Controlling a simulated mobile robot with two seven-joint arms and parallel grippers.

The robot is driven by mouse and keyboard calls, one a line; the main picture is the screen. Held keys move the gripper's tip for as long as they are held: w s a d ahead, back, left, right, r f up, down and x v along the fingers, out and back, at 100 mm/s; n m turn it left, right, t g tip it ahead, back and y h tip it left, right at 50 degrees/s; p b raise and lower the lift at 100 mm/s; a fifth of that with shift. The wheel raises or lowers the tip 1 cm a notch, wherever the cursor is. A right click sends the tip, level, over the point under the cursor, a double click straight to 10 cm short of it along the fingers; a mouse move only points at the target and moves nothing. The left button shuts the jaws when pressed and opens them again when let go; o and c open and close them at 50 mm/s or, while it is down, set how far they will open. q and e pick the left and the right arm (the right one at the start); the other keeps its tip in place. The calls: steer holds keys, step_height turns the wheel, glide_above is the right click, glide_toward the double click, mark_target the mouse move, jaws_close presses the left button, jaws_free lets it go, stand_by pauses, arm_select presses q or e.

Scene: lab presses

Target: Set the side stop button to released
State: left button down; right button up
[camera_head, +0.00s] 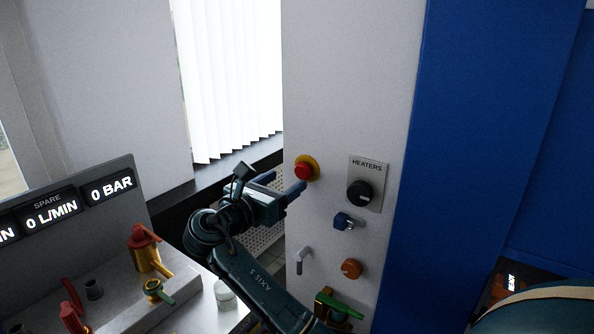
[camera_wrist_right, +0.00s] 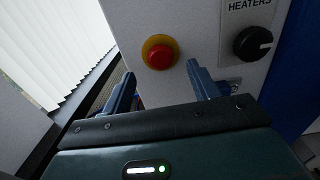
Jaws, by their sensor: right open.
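The side stop button (camera_head: 303,170) is a red mushroom head on a yellow round base, on the white side panel (camera_head: 352,60) in the head view. In the right wrist view the stop button (camera_wrist_right: 159,55) shows ahead of the fingertips and between them. My right gripper (camera_head: 296,192) is open and empty, just below and left of the button in the head view. In the right wrist view the gripper's two blue fingers (camera_wrist_right: 160,78) are spread wide, and I see no contact with the button. I cannot tell whether the button is pressed in. My left gripper is not in view.
Right of the button is a black HEATERS knob (camera_head: 360,193). Below are a blue knob (camera_head: 344,222), an orange knob (camera_head: 351,268), a grey lever (camera_head: 301,260) and a green-handled valve (camera_head: 338,306). A bench with valves and a display (camera_head: 110,188) stands at left.

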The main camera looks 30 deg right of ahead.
mark_target(300, 171)
steer(key=x, duration=0.5)
steer(key=shift+w+d+p, duration=0.1)
steer(key=shift+d+p, duration=0.2)
steer(key=shift+c, duration=0.4)
steer(key=c, duration=1.2)
jaws_close()
